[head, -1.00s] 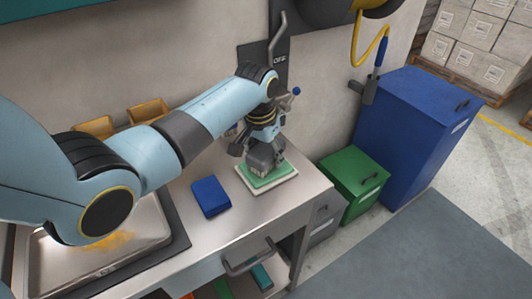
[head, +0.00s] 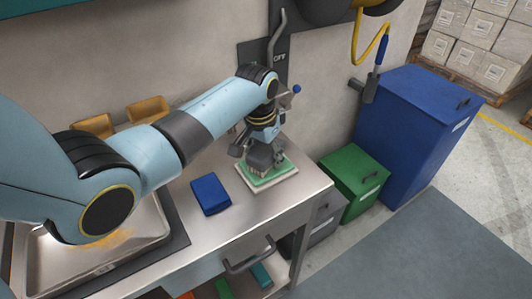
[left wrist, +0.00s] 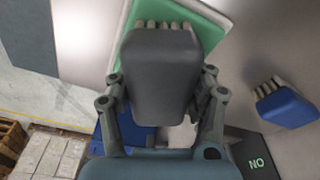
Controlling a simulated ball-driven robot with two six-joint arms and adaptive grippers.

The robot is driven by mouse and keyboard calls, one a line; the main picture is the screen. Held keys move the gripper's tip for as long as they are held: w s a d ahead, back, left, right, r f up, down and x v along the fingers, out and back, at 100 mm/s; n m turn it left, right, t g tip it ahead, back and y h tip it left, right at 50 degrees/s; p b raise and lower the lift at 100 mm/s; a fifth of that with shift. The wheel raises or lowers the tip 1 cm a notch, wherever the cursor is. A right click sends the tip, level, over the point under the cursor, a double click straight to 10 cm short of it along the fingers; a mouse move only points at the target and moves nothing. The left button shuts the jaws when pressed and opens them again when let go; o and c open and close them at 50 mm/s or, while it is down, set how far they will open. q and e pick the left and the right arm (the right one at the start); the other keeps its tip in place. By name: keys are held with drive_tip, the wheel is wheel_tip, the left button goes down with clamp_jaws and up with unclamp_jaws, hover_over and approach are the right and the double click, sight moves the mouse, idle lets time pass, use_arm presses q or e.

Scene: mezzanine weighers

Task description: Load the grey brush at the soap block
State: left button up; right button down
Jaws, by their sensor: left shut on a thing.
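My left gripper (head: 260,150) is shut on the grey brush (head: 262,158) and holds it bristles down over the green soap block (head: 275,178). The bristles look to be at the soap's top, but I cannot tell how hard they press. The soap sits in a pale dish (head: 251,187) at the right end of the steel counter. In the left wrist view the grey brush (left wrist: 160,75) fills the fingers, with the green soap (left wrist: 205,22) behind it. My right gripper is not in view.
A blue brush (head: 210,194) lies on the counter (head: 228,222) left of the dish, with bare steel around it. A metal tray (head: 60,270) with yellow residue is at the left. Green (head: 352,175) and blue (head: 415,120) bins stand beyond the counter's right end.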

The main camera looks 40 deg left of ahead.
sight(266, 147)
use_arm(q)
drive_tip(key=shift+f+p, duration=0.1)
drive_tip(key=shift+p, duration=0.2)
idle(1.1)
wheel_tip(266, 147, up, 3)
drive_tip(key=shift+f+p, duration=0.2)
drive_tip(key=shift+p, duration=0.85)
drive_tip(key=shift+r, duration=2.25)
